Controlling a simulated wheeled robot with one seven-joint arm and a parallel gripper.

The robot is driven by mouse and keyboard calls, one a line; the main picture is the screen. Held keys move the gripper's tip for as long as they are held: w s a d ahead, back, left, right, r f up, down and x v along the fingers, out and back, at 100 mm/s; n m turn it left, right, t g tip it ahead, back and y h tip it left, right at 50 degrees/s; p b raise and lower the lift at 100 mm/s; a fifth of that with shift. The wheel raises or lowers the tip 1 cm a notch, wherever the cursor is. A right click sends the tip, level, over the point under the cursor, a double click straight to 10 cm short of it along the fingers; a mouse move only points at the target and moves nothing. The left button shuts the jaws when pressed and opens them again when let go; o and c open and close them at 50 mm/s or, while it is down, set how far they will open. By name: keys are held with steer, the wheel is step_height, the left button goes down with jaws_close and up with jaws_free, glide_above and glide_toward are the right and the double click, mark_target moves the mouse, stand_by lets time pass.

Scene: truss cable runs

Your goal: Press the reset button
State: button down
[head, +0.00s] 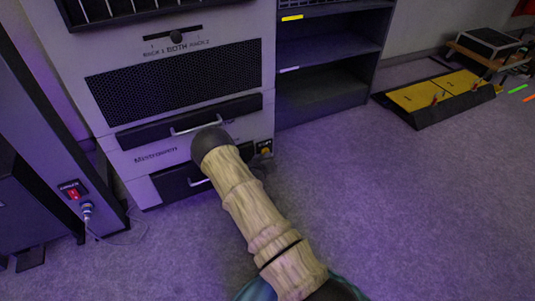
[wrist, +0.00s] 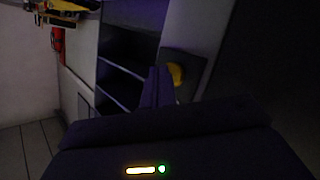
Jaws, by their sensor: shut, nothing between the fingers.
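A yellow button (head: 265,152) sits on a small dark panel at the lower right of the pale cabinet front, with a small label above it that is too small to read surely. In the wrist view the yellow button (wrist: 177,74) shows as a rounded dome on its dark plate. My gripper (wrist: 157,86) is shut and empty, its fingertips just beside the button in that picture. I cannot tell whether they touch it. In the head view my arm hides most of the gripper.
A red switch (head: 73,193) is on the left post. A yellow-topped ramp (head: 435,92) lies far right; the floor between is clear.

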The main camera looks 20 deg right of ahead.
steer(key=shift+s, duration=0.1)
steer(key=shift+s+p, duration=0.65)
steer(key=shift+s, duration=0.2)
steer(key=shift+s, duration=0.1)
steer(key=s+p, duration=0.2)
steer(key=s, duration=0.2)
steer(key=shift+s+d+p, duration=0.1)
steer(key=shift+s+p, duration=0.2)
steer(key=shift+s, duration=0.1)
stand_by(0.5)
